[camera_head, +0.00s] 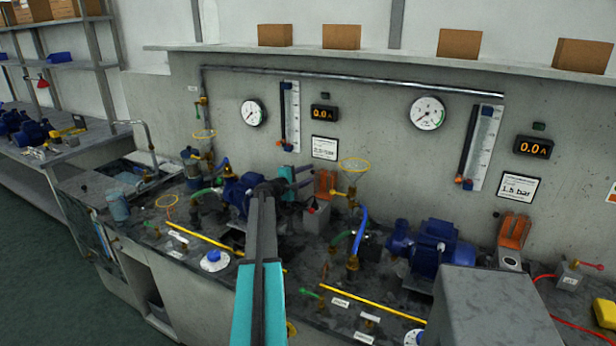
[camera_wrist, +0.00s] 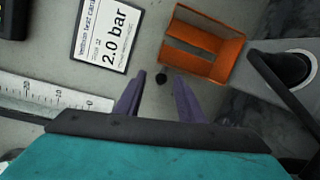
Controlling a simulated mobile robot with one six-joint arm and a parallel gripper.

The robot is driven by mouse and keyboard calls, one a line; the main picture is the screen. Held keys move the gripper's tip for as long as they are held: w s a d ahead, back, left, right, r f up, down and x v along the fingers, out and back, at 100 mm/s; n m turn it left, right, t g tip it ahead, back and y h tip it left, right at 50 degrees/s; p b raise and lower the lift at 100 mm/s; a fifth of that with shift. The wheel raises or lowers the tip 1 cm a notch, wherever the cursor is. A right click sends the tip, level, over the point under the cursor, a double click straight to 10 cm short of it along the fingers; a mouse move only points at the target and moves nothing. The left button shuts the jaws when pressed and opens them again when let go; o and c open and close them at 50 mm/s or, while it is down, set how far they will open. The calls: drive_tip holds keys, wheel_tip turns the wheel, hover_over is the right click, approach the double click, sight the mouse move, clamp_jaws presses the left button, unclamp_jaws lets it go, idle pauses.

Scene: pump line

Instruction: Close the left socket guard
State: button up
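The left socket guard (camera_head: 325,184) is an orange flap standing raised behind its grey socket box (camera_head: 316,216), against the wall. In the wrist view the guard (camera_wrist: 203,44) is an open orange frame beside the grey box with its round black socket (camera_wrist: 294,68) uncovered. My gripper (camera_head: 308,176) is just left of the guard, its two purple fingers apart and nothing between them. In the wrist view my gripper (camera_wrist: 160,82) points at the wall below and left of the guard, not visibly touching it.
A second orange guard (camera_head: 514,231) stands raised at the right. A yellow handwheel (camera_head: 355,164) and blue hose (camera_head: 360,229) are close right of the left guard. The 2.0 bar card (camera_head: 324,148) hangs on the wall above. Blue pumps (camera_head: 440,248) crowd the bench.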

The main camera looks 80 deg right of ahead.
drive_tip(key=shift+a, duration=0.1)
drive_tip(key=shift+b+v, duration=1.7)
drive_tip(key=shift+v, duration=5.1)
